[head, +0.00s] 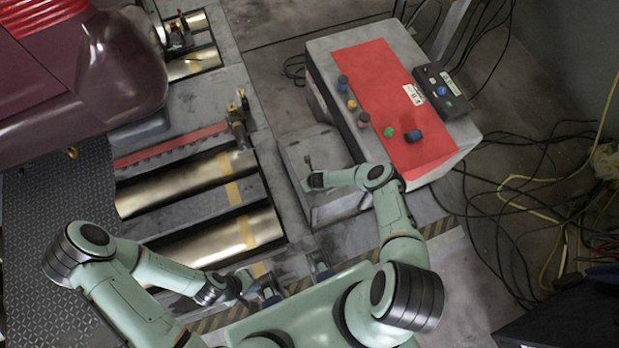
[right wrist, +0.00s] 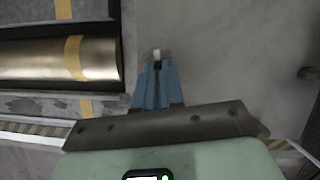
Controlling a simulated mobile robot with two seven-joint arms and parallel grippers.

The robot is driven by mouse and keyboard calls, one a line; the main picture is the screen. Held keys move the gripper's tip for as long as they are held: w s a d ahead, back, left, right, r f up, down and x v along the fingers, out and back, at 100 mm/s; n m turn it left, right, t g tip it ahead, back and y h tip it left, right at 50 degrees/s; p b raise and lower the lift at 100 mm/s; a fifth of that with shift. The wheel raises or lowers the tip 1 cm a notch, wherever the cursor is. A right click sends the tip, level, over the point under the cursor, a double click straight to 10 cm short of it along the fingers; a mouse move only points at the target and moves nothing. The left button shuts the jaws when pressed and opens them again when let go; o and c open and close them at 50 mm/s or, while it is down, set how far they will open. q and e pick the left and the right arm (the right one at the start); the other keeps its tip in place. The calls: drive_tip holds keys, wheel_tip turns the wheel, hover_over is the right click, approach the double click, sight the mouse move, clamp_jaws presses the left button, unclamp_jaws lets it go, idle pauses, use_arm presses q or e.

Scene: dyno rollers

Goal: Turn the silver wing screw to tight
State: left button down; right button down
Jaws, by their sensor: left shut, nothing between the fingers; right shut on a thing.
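In the right wrist view my right gripper (right wrist: 157,70) is shut, its blue fingers together. A small pale piece (right wrist: 157,53) shows right at the fingertips; it appears to be the silver wing screw, but its wings and thread cannot be made out. My left gripper (head: 267,293) is shut and empty, low near my base.
Gold rollers (head: 205,235) with yellow tape lie to the left. A grey cabinet (head: 330,50) with a red panel (head: 385,100) and coloured knobs stands at the upper right, a black control box (head: 445,90) on it. Cables (head: 540,200) cover the right floor. A maroon vehicle (head: 60,100) fills the upper left.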

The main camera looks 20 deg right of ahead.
use_arm(q)
drive_tip(key=shift+w+r, duration=0.1)
drive_tip(key=shift+r, duration=0.2)
use_arm(e)
drive_tip(key=shift+a+m+h, duration=0.15)
drive_tip(key=shift+m+h, duration=0.25)
drive_tip(key=shift+m, duration=0.6)
drive_tip(key=c, duration=1.2)
unclamp_jaws()
drive_tip(key=shift+c, duration=0.2)
